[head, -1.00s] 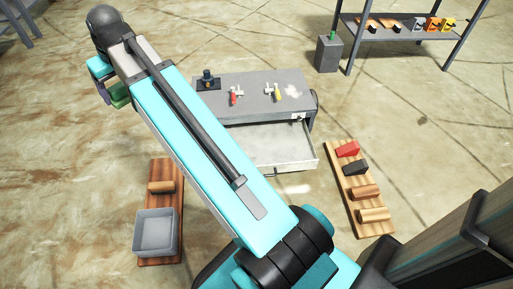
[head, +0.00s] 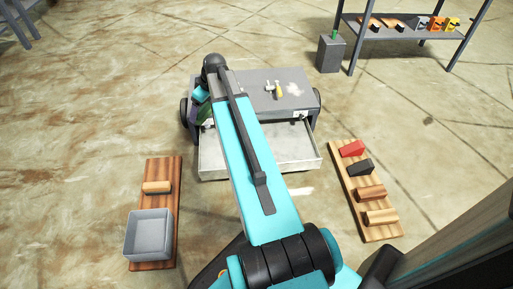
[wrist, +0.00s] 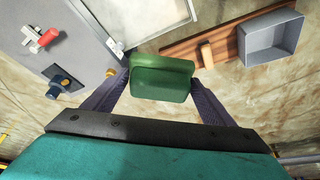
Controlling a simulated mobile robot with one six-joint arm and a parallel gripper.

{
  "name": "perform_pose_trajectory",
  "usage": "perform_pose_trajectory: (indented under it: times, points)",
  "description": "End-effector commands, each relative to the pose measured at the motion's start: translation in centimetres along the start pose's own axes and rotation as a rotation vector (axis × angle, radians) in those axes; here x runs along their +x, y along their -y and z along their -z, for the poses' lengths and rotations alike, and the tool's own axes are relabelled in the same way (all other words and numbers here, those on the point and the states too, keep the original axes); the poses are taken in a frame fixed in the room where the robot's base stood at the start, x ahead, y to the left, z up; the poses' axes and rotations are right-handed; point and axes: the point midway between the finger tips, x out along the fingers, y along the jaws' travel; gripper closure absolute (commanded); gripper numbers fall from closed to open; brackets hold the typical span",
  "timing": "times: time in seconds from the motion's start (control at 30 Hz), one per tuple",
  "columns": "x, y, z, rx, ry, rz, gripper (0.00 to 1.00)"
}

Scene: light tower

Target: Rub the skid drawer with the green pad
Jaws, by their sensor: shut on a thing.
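My gripper (wrist: 162,84) is shut on the green pad (wrist: 162,76), which sits between the two dark fingers in the wrist view. In the head view the green pad (head: 207,112) is mostly hidden beside my arm, near the left front of the grey skid. The skid drawer (head: 292,150) is pulled out at the front of the skid (head: 262,80), and its pale inside looks empty where it shows. My arm covers part of it. In the wrist view the drawer (wrist: 148,18) lies beyond the pad. I cannot tell whether the pad touches anything.
Valves with red (wrist: 48,36) and yellow (head: 279,90) handles stand on the skid top. A left board (head: 165,172) carries a block and a grey bin (head: 148,234). A right board (head: 385,222) holds several blocks. A shelf (head: 400,32) stands behind.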

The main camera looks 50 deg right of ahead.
Motion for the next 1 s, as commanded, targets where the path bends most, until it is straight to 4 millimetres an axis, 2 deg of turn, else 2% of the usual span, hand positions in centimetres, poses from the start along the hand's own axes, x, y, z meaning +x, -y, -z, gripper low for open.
perform_pose_trajectory:
  times: [0.03,0.3,0.7,0.83,1.0]
  points:
    - [1.6,-1.3,-1.6,-0.001,0.001,0.004,0.43]
    - [7.2,-6.2,-9.0,-0.036,0.002,0.019,0.43]
    - [14.9,-11.9,-21.0,-0.074,0.002,0.033,0.43]
    - [16.5,-12.9,-24.0,-0.082,0.002,0.036,0.43]
    - [17.5,-13.4,-25.9,-0.087,0.001,0.037,0.43]
